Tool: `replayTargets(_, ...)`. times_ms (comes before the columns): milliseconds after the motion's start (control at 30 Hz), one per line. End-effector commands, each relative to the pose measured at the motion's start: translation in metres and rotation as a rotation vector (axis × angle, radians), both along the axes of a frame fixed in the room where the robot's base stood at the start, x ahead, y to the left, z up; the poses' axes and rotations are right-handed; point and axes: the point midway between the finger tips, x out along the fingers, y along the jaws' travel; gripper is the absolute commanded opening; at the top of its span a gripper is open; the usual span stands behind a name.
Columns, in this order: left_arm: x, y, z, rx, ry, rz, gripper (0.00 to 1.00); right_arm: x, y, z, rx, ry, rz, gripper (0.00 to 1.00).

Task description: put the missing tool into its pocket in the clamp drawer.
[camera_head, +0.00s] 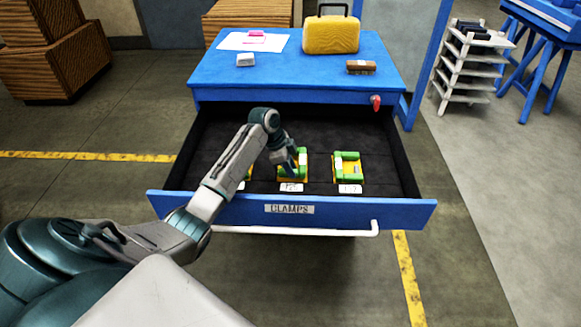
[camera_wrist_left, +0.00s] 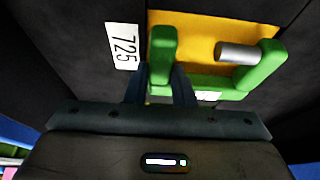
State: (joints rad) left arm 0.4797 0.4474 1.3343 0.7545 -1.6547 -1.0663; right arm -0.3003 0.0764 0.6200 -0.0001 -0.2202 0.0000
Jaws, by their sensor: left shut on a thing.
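The open clamp drawer (camera_head: 238,210) has a dark lining and a front plate reading CLAMPS. My left gripper (camera_head: 293,170) is down in the drawer at the middle green clamp (camera_head: 302,158). In the left wrist view the gripper (camera_wrist_left: 161,82) is shut on an upright green arm of this clamp (camera_wrist_left: 262,65), which has a grey cylinder. The clamp lies over a yellow pocket (camera_wrist_left: 196,32) beside a white label (camera_wrist_left: 124,46) reading 725. I cannot tell whether it is fully seated. A second green clamp (camera_head: 347,167) sits at a yellow pocket on the right. My right gripper is out of view.
My left arm hides most of another yellow-green spot at the left. A white shelf rack (camera_head: 470,65) stands right.

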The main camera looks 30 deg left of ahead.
Motion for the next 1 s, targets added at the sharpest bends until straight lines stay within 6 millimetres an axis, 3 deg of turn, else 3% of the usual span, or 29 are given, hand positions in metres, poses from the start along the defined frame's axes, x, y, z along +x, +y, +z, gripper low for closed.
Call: replayTargets(1000, 0.0004, 0.0000, 0.0002, 0.000, -0.002, -0.001, 0.00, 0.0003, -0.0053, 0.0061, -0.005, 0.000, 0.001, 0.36)
